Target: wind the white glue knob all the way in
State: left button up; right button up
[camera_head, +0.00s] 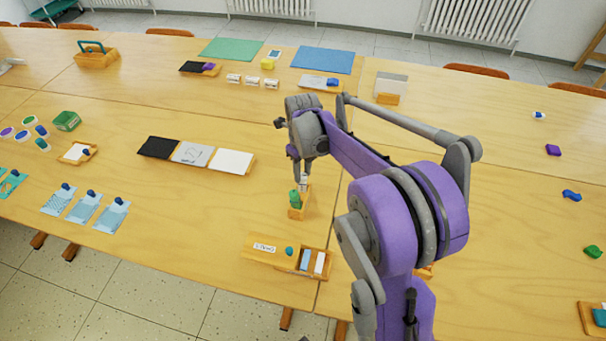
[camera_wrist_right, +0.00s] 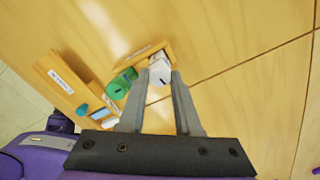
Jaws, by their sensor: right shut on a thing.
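The white knob (camera_wrist_right: 160,68) with a dark mark on its top is between the fingertips of my right gripper (camera_wrist_right: 162,78), which is shut on it. In the head view my right gripper (camera_head: 303,178) points down at the knob, which is mostly hidden there. Right beside the white knob is a green knob (camera_wrist_right: 121,86), also marked on top; it shows as a green piece in the head view (camera_head: 295,199). Both are on a small wooden holder (camera_head: 298,212). My left gripper is not in view.
A labelled wooden box (camera_head: 252,256) with a blue knob and strips stands close in front of the holder. A rack with black, grey and white cards (camera_head: 232,161) lies to the left. The table around the holder is otherwise bare.

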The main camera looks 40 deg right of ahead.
dwell(0.3)
jog(key=n, duration=1.1)
jog(key=shift+n, duration=0.3)
jog(key=o, duration=1.4)
jog(key=shift+o, duration=0.2)
jog(key=m, duration=0.6)
jog(key=shift+b, duration=0.35)
jog(key=m, duration=0.5)
jog(key=shift+m, duration=0.3)
